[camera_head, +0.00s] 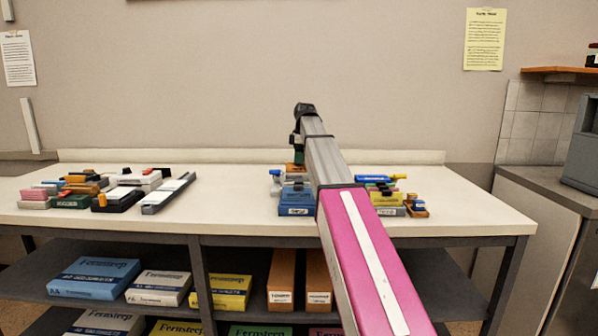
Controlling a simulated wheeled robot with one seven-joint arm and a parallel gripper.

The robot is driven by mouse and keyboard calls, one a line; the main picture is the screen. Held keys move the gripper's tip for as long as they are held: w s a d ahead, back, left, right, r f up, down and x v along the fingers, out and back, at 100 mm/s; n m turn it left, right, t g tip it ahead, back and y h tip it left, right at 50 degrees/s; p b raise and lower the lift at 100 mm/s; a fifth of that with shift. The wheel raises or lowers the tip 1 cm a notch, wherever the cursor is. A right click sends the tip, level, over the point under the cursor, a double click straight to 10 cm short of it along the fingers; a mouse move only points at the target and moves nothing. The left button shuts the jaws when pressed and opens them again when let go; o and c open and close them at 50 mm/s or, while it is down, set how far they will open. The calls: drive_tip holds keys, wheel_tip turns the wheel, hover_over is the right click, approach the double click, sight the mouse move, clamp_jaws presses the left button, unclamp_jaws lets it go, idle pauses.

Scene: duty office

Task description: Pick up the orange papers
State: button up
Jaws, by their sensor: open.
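Two orange-brown packs with white labels, one on the left (281,279) and one on the right (319,280), stand side by side on the shelf under the table. They look like the orange papers, but their labels are too small to read. My arm reaches up and away over the table from the lower right. My gripper (297,141) is at its far end, a dark shape above the back of the table, well above and behind the packs. It is open, and its fingertips are hard to make out. Nothing shows held in it.
The white table (235,194) carries small stationery items in a left group (70,201) and a group partly hidden behind my arm (296,210). The middle is clear. Blue (96,277), white (158,288) and yellow (230,291) packs share the shelf. A counter (553,192) stands right.

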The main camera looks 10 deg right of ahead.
sight(298, 166)
drive_tip(key=f, duration=0.4)
drive_tip(key=shift+a, duration=0.2)
clamp_jaws()
drive_tip(key=shift+r, duration=0.1)
